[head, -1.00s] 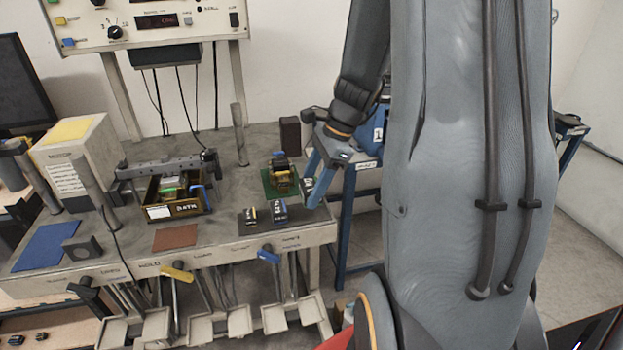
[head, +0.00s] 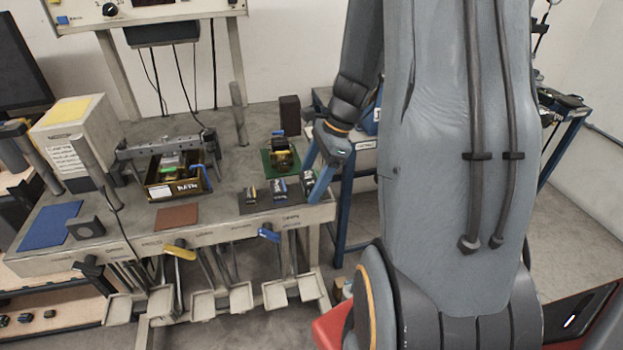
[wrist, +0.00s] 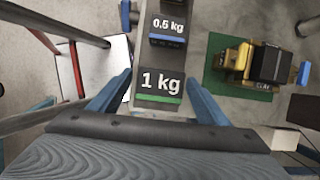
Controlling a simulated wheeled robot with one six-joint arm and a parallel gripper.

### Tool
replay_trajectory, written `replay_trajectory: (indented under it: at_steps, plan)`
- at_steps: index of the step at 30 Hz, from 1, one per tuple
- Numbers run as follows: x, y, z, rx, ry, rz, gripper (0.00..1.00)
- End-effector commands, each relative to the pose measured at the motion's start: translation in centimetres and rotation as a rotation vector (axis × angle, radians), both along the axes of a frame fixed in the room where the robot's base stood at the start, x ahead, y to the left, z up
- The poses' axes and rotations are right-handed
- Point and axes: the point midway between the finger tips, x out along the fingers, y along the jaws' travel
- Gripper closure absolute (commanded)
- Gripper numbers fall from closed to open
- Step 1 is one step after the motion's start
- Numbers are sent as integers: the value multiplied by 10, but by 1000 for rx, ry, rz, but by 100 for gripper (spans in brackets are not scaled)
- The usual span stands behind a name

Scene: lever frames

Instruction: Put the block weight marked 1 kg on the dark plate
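The block marked 1 kg (wrist: 160,82), dark with a green stripe, sits at the near end of the dark plate (wrist: 183,58) in the wrist view. It also shows at the plate's right end in the head view (head: 308,181). My gripper (wrist: 160,76) has its blue fingers on either side of this block, with a thin gap showing at each side. In the head view my gripper (head: 313,190) is low at the right end of the plate (head: 265,204) and partly covers the block.
A block marked 0.5 kg (wrist: 168,27) and another small block (head: 250,195) stand on the same plate. A green mat (head: 268,167) with a yellow-and-black item lies behind. A bin (head: 170,191) and a brown pad (head: 177,216) are to the left.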

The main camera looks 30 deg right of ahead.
Motion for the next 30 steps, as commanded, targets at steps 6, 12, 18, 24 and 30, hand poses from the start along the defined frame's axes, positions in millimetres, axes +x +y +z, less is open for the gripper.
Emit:
replay_trajectory:
  at_steps: [6, 12, 18, 24, 30]
  plan:
    - [0, 0, 0, 0, 0, 0, 30]
    - [0, -4, 13, 0, -4, -1, 30]
    - [-3, -19, 47, -3, -6, -2, 30]
    - [-7, -33, 83, -3, -5, -1, 30]
    - [-11, -42, 107, 0, -2, -1, 30]
